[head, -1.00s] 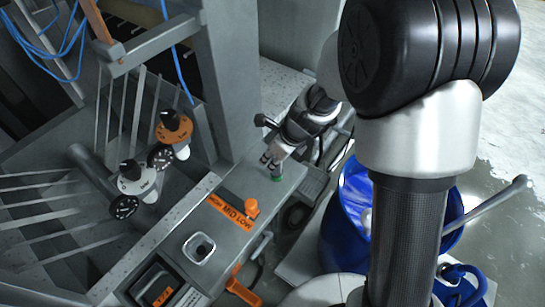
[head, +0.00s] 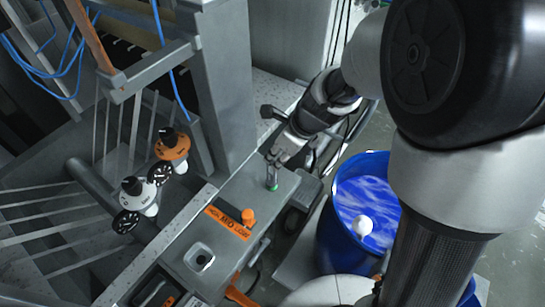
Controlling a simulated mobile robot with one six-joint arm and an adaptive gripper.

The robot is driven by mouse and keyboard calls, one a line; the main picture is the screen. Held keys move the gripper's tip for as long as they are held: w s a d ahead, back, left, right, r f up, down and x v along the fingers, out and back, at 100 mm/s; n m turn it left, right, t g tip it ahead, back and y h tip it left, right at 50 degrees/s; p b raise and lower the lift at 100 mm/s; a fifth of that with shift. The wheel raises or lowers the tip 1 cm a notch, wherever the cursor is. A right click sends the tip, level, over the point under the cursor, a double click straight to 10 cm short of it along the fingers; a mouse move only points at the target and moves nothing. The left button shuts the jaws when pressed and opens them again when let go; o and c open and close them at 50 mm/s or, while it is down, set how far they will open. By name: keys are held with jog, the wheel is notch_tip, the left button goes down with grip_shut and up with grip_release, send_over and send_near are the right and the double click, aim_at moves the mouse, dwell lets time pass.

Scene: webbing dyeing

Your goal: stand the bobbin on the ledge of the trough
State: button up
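My gripper (head: 281,157) hangs over the far end of the grey control panel, fingers pointing down. Just below its fingertips is a small pale upright cylinder with a green foot (head: 272,187), on or close to the panel top; it may be the bobbin. The fingers and the cylinder are too small and too alike in grey to tell whether they touch or how wide the fingers stand. A speckled pale ledge (head: 272,97), probably the trough's, runs behind the gripper and along the panel's left side.
The panel has an orange knob (head: 248,217) by a HIGH MID LOW label (head: 229,222). Orange (head: 172,147) and white (head: 139,194) dial fittings stand at left. A grey post (head: 222,75) rises beside the ledge. A blue barrel (head: 325,240) of blue liquid is at right.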

jog(key=s+d+r+n, duration=0.3)
jog(key=s+r+n, duration=0.5)
jog(key=r+n, duration=0.25)
jog(key=s+d+r+n+t+h, duration=0.1)
jog(key=s+d+r+n, duration=0.1)
jog(key=s+n, duration=0.5)
jog(key=s+d+r+n+h, duration=0.2)
jog(key=s+d+r+n, duration=0.1)
jog(key=s+n, duration=0.4)
jog(key=shift+d+n+t, duration=0.4)
jog(key=shift+d+n, duration=0.15)
jog(key=shift+d, duration=0.2)
notch_tip(320, 180, down, 14)
jog(key=b, duration=1.4)
